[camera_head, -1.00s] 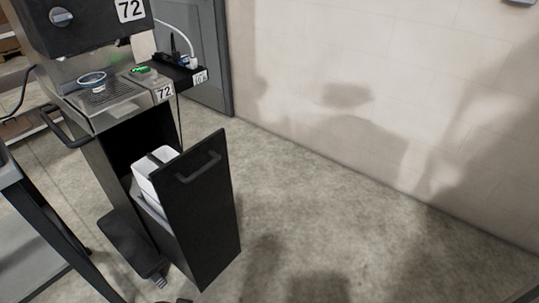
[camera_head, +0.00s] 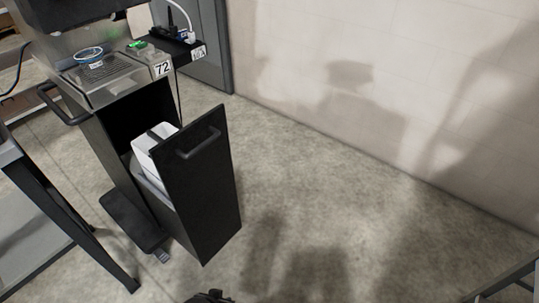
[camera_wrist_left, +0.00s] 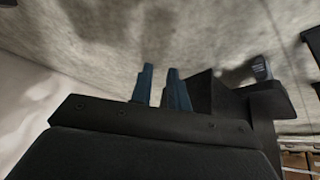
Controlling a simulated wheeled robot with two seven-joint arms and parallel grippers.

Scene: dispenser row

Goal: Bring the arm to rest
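My left gripper (camera_wrist_left: 160,72) shows in the left wrist view as two blue-grey fingers standing apart, with nothing between them and grey floor beyond. A small dark piece at the bottom edge of the head view may be part of my arm; I cannot tell which part. My right gripper is not seen. A black dispenser stand (camera_head: 112,160) has its tall drawer (camera_head: 200,190) pulled out, with a grey handle (camera_head: 198,146) on its front. A white box (camera_head: 150,146) sits inside the drawer. In the wrist view, a dark block beside the fingers looks like the drawer.
A cup (camera_head: 88,54) stands on the drip grate of the station labelled 72. A dark table frame (camera_head: 60,205) stands at the left. A dark rail (camera_head: 505,280) crosses the lower right corner. A pale wall (camera_head: 400,90) bounds the right; the floor before it is clear.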

